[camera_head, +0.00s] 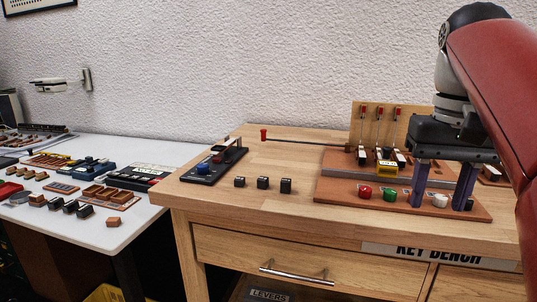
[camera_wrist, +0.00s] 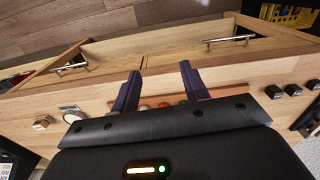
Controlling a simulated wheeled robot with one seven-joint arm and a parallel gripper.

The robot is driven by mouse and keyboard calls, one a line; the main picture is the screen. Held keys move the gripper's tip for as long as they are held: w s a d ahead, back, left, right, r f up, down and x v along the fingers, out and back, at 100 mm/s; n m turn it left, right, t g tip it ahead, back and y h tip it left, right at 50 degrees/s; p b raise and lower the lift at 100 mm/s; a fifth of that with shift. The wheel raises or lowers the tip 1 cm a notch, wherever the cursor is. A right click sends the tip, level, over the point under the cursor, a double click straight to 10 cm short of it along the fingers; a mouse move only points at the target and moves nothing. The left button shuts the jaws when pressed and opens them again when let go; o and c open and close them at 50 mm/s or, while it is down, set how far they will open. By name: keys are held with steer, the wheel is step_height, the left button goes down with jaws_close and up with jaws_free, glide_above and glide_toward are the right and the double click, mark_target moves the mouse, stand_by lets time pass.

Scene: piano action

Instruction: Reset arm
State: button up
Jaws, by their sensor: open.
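My gripper (camera_head: 442,185) is at the right of the wooden bench, in front of and above the reddish-brown piano action board (camera_head: 335,190). The board carries a red button (camera_head: 365,192), a green button (camera_head: 390,195) and a white button (camera_head: 440,201). Behind them stand several upright rods with red tops (camera_head: 380,112). My fingers and arm hide part of the board's right side.
Three small dark cubes (camera_head: 263,183) sit in a row on the bench. A blue-knobbed device (camera_head: 204,168) stands at its left end. A thin rod with a red knob (camera_head: 264,135) lies behind. A white table (camera_head: 150,212) with many small parts is left.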

steer(key=s+a+f+n+t, duration=0.1)
steer(key=s+a+f+t, duration=0.1)
steer(key=f, duration=1)
steer(key=s+a+f+n+t, duration=0.1)
steer(key=s+a+f+t, duration=0.2)
steer(key=f, duration=0.9)
steer(key=s+a, duration=0.2)
steer(key=a, duration=0.2)
steer(key=shift+s+f+n, duration=0.2)
steer(key=shift+f+n, duration=0.05)
steer(key=shift+n, duration=0.05)
steer(key=shift+o, duration=0.3)
